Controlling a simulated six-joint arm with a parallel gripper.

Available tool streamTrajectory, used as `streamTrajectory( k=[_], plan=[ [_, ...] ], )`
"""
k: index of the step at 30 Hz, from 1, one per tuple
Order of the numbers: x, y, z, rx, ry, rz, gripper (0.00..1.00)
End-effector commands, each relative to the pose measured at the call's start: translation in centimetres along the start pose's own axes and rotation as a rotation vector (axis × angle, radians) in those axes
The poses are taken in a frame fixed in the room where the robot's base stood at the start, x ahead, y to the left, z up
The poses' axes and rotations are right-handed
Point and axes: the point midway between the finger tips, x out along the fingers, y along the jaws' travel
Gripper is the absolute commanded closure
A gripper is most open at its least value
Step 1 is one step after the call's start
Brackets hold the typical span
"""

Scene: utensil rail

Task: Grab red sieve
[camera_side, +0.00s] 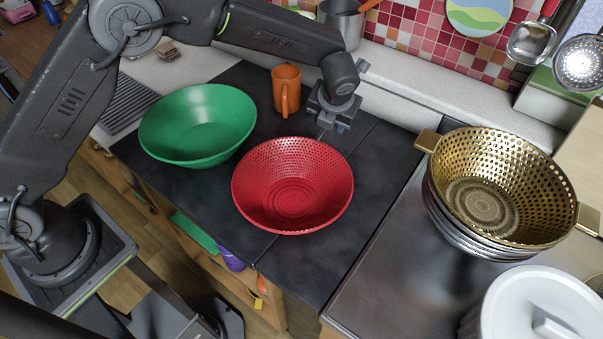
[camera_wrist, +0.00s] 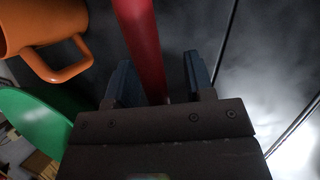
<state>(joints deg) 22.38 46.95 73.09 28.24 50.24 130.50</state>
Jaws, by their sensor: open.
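The red sieve (camera_side: 293,185) is a wide perforated bowl standing upright on the dark counter in the middle of the side view. My gripper (camera_side: 326,128) is at its far rim, pointing down. In the wrist view the red sieve's rim (camera_wrist: 143,45) runs as a red band between the two fingers of my gripper (camera_wrist: 160,82). The fingers are open, with a gap visible at least on the right of the rim. Whether a finger touches the rim is hard to tell.
A green bowl (camera_side: 198,125) stands left of the sieve, and an orange mug (camera_side: 287,92) stands behind, close to my gripper. A gold colander (camera_side: 500,187) sits on stacked metal bowls at the right. A white lidded pot (camera_side: 540,305) is at front right. Dark counter is free right of the sieve.

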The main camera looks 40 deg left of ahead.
Motion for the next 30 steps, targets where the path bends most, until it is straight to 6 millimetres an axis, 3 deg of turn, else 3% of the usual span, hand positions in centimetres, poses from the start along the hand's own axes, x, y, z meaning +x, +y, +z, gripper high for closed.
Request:
streamTrajectory(
  k=[2, 17, 30],
  plan=[
    [-0.04, 0.0, 0.01, 0.0, 0.0, 0.0, 0.52],
    [-0.08, 0.0, 0.0, 0.0, 0.0, 0.0, 0.99],
    [-0.24, 0.03, 0.08, 0.0, 0.0, 0.0, 1.0]
  ],
)
